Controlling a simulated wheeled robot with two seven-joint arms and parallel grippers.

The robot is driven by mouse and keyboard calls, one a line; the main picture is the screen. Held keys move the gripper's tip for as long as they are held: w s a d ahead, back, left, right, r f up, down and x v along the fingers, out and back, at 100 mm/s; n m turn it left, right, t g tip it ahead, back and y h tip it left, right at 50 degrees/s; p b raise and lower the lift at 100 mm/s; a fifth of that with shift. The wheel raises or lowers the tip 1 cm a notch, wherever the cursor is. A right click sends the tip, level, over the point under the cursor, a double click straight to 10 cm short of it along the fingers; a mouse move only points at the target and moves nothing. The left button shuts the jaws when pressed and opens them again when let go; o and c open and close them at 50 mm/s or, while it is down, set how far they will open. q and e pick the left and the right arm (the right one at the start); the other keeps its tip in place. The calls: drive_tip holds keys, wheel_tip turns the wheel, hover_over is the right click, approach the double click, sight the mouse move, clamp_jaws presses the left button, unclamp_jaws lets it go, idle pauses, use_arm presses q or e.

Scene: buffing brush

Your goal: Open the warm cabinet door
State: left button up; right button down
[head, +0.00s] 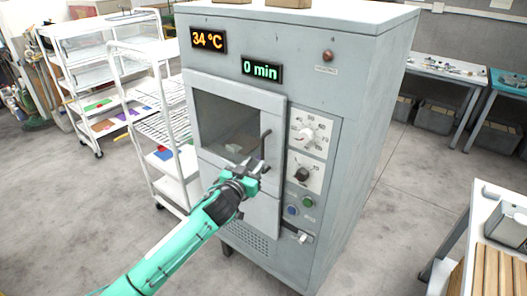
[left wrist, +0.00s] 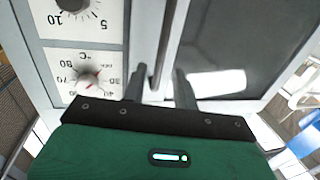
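The warm cabinet (head: 350,110) is a tall grey box with a 34 °C display and a 0 min display. Its door (head: 272,104) has a dark window and appears shut. A dark vertical handle (head: 266,143) is on the door's right side. My left gripper (head: 256,166) is at the lower part of the handle. In the left wrist view, its two fingers (left wrist: 159,84) are apart, with the handle (left wrist: 166,42) between them. I see a gap beside the handle. Contact with the fingers is hard to tell. My right gripper is not in view.
Dials (head: 308,135) and buttons (head: 292,210) are right of the door. A white wire rack cart (head: 160,128) stands close to the cabinet's left. A table with wooden slats (head: 497,270) is at the lower right. The floor in front is clear.

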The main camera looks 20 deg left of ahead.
sight(262, 155)
use_arm(q)
drive_tip(key=w, duration=0.2)
drive_tip(key=w+p, duration=0.1)
drive_tip(key=w, duration=0.1)
drive_tip(key=w+d, duration=0.1)
drive_tip(key=w, duration=0.1)
drive_tip(key=shift+w, duration=0.4)
clamp_jaws()
